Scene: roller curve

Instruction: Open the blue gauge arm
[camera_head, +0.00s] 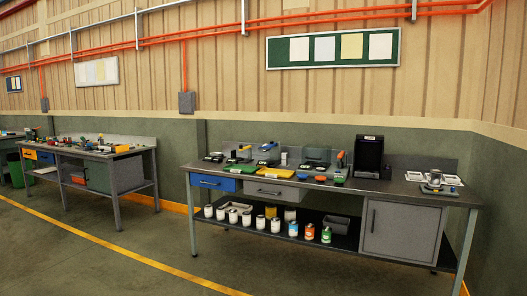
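A metal workbench (322,184) stands at the right, some distance from me. Neither of my grippers shows in the view.
The bench carries a black box-shaped unit (369,157), a yellow tray (247,169) and several small tools. Its lower shelf holds several cans (309,232). A second bench (110,153) stands at the left. The floor (120,262) before both is clear.

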